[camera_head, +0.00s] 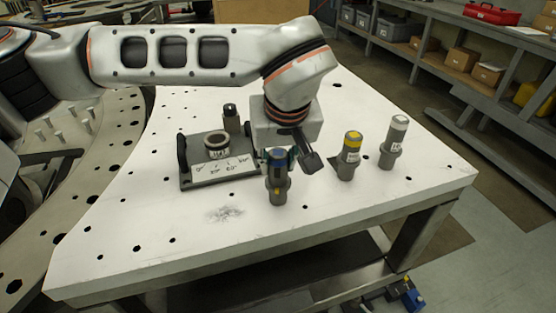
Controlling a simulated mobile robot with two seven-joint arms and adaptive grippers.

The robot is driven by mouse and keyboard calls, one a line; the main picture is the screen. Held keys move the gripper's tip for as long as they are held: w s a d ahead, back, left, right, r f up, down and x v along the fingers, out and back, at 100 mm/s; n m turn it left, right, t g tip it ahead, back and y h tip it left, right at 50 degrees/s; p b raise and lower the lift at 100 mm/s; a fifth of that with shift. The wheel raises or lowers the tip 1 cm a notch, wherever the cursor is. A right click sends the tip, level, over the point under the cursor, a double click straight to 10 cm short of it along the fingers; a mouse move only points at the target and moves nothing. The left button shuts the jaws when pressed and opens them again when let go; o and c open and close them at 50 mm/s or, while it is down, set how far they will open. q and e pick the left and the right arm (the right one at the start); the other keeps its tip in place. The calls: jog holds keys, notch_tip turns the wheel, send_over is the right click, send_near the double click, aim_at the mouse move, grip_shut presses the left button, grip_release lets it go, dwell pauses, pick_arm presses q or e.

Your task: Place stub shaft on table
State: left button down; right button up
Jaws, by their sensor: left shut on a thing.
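My left gripper (294,157) reaches down over the white table (130,235) from the left arm. It is shut on a dark grey stub shaft (279,190) with a blue band near its top. The shaft is upright, near the front middle of the table. I cannot tell whether its base touches the table top. My right gripper is not in view.
A dark fixture plate (199,181) with a ring-shaped socket stands left of the shaft. A yellow-banded shaft (348,163) and a grey-topped shaft (391,150) stand upright to the right. The table's front left is clear. Shelves with boxes stand behind.

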pick_arm(q)
jog(key=c, duration=1.6)
grip_release()
jog(key=shift+f, duration=0.1)
jog(key=shift+c, duration=0.2)
jog(key=v, duration=1.2)
